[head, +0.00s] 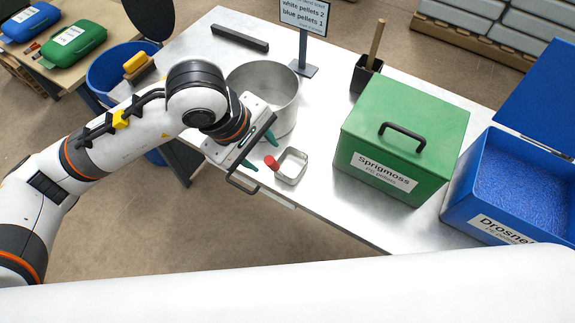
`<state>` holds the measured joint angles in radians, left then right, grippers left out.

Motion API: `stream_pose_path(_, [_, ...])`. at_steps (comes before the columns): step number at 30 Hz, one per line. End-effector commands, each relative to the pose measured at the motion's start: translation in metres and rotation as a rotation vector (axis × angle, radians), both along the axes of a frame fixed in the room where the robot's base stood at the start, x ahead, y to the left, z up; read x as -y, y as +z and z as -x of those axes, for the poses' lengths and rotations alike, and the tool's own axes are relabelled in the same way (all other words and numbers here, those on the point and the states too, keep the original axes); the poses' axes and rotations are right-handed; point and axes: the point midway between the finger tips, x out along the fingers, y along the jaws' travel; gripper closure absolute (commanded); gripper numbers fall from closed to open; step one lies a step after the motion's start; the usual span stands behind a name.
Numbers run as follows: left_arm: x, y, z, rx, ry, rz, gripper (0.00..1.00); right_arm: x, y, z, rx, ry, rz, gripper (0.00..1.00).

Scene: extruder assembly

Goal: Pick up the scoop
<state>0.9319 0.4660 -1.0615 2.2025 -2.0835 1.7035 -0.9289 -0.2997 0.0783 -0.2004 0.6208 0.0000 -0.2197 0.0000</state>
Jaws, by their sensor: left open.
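The scoop (291,167) is a small square metal cup with a red piece on its left side. It lies on the metal table near the front edge. My right gripper is not in view.
A round metal pot (277,88) stands behind my left gripper. A closed green box (405,125) labelled Sprigmoss is to the right, beside an open blue box (461,205) of blue pellets. A sign (303,30) and a black holder (364,76) stand further back.

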Motion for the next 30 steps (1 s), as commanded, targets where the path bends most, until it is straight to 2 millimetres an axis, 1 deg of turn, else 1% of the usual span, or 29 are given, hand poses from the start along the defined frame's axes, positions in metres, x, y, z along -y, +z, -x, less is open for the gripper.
stream_pose_path(1, [-0.007,0.001,-0.005,0.034,-0.001,-0.04,0.55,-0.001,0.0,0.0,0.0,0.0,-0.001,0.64])
stream_pose_path(2, [-0.01,0.001,-0.007,0.047,-0.002,-0.059,0.55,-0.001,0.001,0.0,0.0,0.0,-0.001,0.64])
stream_pose_path(5, [-0.012,-0.008,-0.011,0.062,-0.001,-0.086,0.55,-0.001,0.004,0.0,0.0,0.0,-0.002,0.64])
stream_pose_path(12, [-0.002,-0.047,-0.019,0.06,0.0,-0.083,0.55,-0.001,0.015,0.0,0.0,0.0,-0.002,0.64])
stream_pose_path(15, [0.001,-0.057,-0.022,0.062,-0.001,-0.083,0.55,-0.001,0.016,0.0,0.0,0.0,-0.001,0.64])
stream_pose_path(20, [0.005,-0.066,-0.024,0.061,-0.001,-0.082,0.55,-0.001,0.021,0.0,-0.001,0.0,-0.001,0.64])
stream_pose_path(25, [0.017,-0.087,-0.029,0.057,-0.001,-0.081,0.55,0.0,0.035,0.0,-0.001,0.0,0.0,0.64])
stream_pose_path(27, [0.019,-0.098,-0.031,0.059,0.0,-0.08,0.55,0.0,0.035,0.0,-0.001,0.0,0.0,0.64])
stream_pose_path(30, [0.02,-0.107,-0.033,0.061,0.0,-0.081,0.55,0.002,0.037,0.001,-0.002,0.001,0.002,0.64])
